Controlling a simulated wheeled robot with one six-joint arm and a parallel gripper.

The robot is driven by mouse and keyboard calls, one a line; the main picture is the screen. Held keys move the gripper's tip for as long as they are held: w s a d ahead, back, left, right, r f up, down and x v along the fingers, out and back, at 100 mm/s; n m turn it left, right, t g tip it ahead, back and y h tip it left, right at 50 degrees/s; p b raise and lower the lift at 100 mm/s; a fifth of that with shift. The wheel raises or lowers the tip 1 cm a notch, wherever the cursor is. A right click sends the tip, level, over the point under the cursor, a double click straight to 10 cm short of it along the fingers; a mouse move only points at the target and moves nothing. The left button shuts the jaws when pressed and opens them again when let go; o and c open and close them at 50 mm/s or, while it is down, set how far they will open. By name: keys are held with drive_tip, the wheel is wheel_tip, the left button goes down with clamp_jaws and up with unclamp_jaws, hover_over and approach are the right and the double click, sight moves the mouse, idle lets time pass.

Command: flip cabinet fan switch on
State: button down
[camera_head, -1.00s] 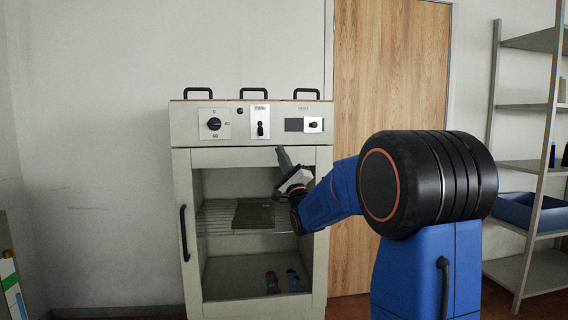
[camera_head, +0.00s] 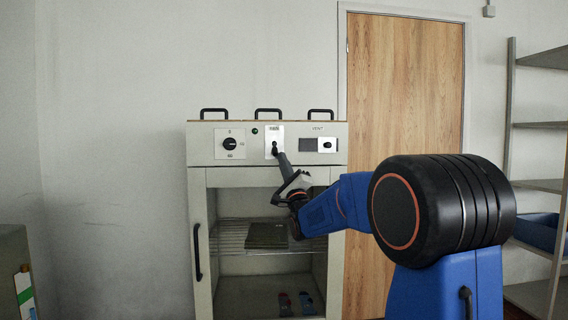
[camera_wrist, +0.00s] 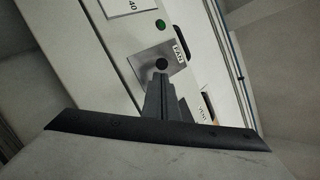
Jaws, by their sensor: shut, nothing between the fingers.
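The fan switch (camera_head: 275,146) sits on a light plate in the middle of the cabinet's top panel. In the wrist view, the switch's round black knob (camera_wrist: 161,63) shows beside the FAN label (camera_wrist: 180,51). My gripper (camera_head: 281,157) is shut and empty, pointing up at the switch from below. In the wrist view, its fingertips (camera_wrist: 160,79) are at the knob's lower side, touching it or very close. They hide part of the switch, so its lever position is hard to tell. A small lamp (camera_head: 254,130) left of the switch shows green, also in the wrist view (camera_wrist: 160,24).
A rotary dial (camera_head: 230,143) is left of the switch, and a vent control (camera_head: 327,145) with a dark display is right. The cabinet's open-looking front has a wire shelf (camera_head: 232,240) and a door handle (camera_head: 197,252). A shelving rack (camera_head: 510,110) stands far right.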

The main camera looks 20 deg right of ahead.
drive_tip(key=shift+r, duration=0.1)
drive_tip(key=shift+s+g, duration=0.15)
drive_tip(key=shift+g, duration=0.25)
